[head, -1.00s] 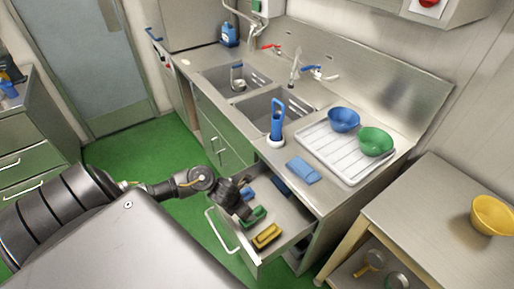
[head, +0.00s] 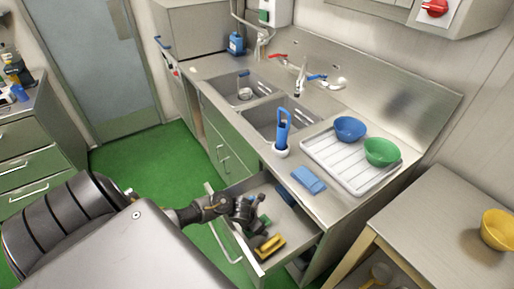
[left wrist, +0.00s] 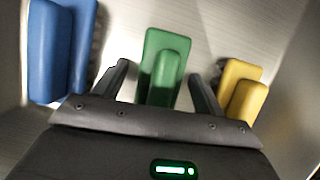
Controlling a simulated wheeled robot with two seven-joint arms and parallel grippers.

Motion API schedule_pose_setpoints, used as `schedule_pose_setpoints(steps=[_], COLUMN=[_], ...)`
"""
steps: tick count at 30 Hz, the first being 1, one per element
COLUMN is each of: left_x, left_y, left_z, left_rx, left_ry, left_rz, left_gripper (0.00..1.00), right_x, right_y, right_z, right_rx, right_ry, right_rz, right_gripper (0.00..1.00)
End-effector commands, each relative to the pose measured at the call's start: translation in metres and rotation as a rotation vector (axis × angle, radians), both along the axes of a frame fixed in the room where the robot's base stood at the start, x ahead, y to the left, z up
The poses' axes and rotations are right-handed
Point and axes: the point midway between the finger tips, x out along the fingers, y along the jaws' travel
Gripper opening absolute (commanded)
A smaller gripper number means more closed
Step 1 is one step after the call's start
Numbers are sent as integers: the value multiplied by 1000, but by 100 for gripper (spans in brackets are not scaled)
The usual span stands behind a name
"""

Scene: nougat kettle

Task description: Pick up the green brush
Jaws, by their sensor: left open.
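The green brush (left wrist: 163,62) lies in the open drawer (head: 300,226), between a blue brush (left wrist: 52,55) and a yellow brush (left wrist: 243,88) in the left wrist view. In the head view the green brush (head: 264,221) is mostly hidden by my left gripper (head: 252,224). My left gripper is open over the drawer. In the left wrist view its two fingers (left wrist: 160,85) stand on either side of the green brush, with gaps; I cannot tell how far above it they are. The yellow brush (head: 269,247) lies near the drawer front. My right gripper is not in view.
The drawer walls surround the brushes closely. Above it, the counter holds a blue cloth (head: 308,179), a blue-handled brush in a white holder (head: 280,150), and a drainer tray (head: 352,186) with blue and green bowls. A steel table (head: 430,225) stands at right.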

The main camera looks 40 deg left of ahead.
Motion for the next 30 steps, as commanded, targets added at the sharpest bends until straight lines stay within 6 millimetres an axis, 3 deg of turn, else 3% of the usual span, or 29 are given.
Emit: schedule_pose_setpoints(steps=[6, 18, 25, 30], left_x=[0, 1, 1, 2], left_y=[0, 0, 0, 1], left_z=[0, 0, 3, 26], left_rx=[0, 0, 0, 2], left_ry=[-1, -1, -2, -5], left_rz=[-1, -1, -1, -4], left_gripper=[70, 20, 20, 20], right_x=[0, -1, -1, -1], right_y=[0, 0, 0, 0], right_z=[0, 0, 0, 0], right_rx=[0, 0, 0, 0], right_ry=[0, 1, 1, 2], right_rz=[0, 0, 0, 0], right_gripper=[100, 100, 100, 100])
